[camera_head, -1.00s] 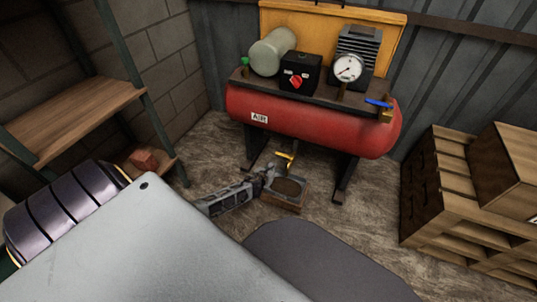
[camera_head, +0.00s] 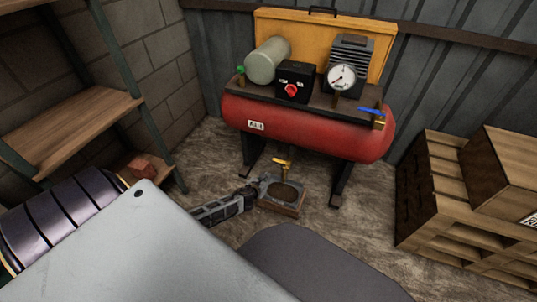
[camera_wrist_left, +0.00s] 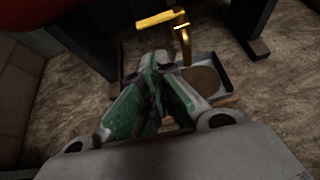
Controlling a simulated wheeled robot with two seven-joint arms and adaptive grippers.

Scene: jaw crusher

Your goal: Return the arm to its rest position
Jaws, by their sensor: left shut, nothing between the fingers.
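My left gripper (camera_head: 259,188) reaches in low from the left in the head view. It is shut and empty. It is close beside a small box-like unit (camera_head: 291,209) on the floor, which has a round dark top and a yellow handle (camera_head: 283,165). In the left wrist view my shut fingers (camera_wrist_left: 162,62) are near the yellow handle (camera_wrist_left: 162,18) and in front of the unit (camera_wrist_left: 221,68). Whether the fingers touch it I cannot tell. My right gripper is not in view.
A red air compressor (camera_head: 300,130) with a gauge, a red knob and a blue lever stands just behind. Wooden pallets and crates (camera_head: 450,200) are at right. A wooden shelf (camera_head: 70,130) stands at left, with a reddish rock (camera_head: 141,167). Bare floor (camera_head: 345,235) lies at right front.

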